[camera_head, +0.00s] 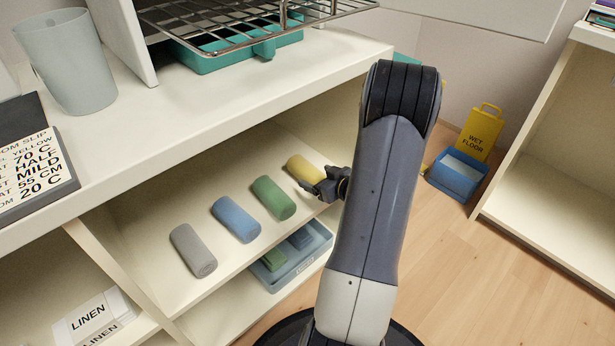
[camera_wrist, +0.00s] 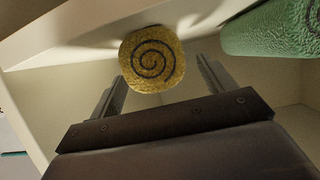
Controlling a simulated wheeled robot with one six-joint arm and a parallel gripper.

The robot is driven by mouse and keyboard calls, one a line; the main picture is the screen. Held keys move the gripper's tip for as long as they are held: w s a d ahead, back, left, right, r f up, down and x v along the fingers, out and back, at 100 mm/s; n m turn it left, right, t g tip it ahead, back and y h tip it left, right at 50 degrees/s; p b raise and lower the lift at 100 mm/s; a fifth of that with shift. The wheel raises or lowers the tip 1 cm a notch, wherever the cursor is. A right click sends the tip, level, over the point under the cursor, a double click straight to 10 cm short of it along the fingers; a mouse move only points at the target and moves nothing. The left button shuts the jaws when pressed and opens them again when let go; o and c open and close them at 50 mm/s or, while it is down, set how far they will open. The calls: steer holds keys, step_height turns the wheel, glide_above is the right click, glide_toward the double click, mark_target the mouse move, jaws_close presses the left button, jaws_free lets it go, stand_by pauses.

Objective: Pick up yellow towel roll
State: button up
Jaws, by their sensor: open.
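The yellow towel roll (camera_head: 304,170) lies on the shelf under the counter, at the right end of a row of rolls. In the wrist view its round end with a dark spiral (camera_wrist: 152,60) faces me, between and beyond the two fingers. My gripper (camera_head: 314,184) is at the near end of the yellow roll; in the wrist view its fingers (camera_wrist: 160,88) stand apart, one on each side of the roll's end. It is open and holds nothing. In the head view the gripper hides part of the roll's near end.
A green roll (camera_head: 273,198) lies left of the yellow one and shows close by in the wrist view (camera_wrist: 270,32). Blue (camera_head: 236,219) and grey (camera_head: 193,250) rolls lie further left. The counter (camera_head: 200,112) overhangs the shelf. A blue bin (camera_head: 311,262) sits below; a wet-floor sign (camera_head: 481,134) stands right.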

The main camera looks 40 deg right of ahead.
steer(key=b+x, duration=0.1)
steer(key=x, duration=0.2)
steer(key=shift+w+f, duration=0.15)
steer(key=shift+w, duration=0.1)
steer(key=c, duration=1.1)
